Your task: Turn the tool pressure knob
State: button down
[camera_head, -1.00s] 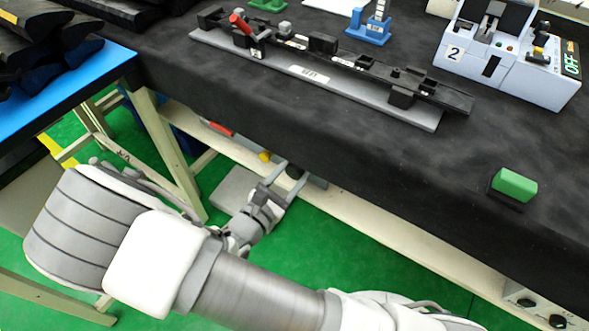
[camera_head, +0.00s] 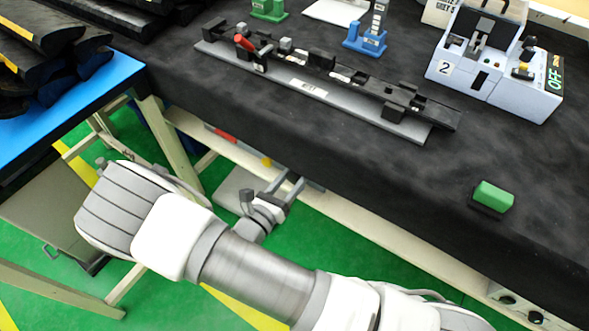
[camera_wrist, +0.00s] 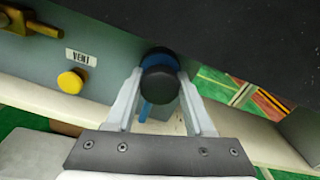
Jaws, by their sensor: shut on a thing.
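The round black knob (camera_wrist: 160,84), with a blue collar behind it, sits on a grey panel (camera_wrist: 40,60) below the dark table edge in the wrist view. My gripper (camera_wrist: 160,80) is shut on the knob, one grey finger at each side. A blue piece hangs just below the knob between the fingers. In the head view my gripper (camera_head: 290,189) reaches under the front edge of the black-covered table. The knob cannot be made out there.
A yellow button (camera_wrist: 70,82) under a VENT label (camera_wrist: 81,57) and a brass fitting (camera_wrist: 35,25) are left of the knob. The black tabletop (camera_head: 330,130) overhangs my gripper. A pale lower beam (camera_head: 345,215) runs beneath it. A blue-topped table (camera_head: 70,115) stands left.

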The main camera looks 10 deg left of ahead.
jog(key=shift+n+p, duration=0.95)
jog(key=shift+n, duration=0.85)
jog(key=shift+f, duration=0.1)
jog(key=shift+c, duration=1.4)
grip_release()
jog(key=p+v, duration=0.1)
jog(key=v, duration=1.6)
jog(key=shift+s, duration=0.25)
jog(key=shift+a, duration=0.15)
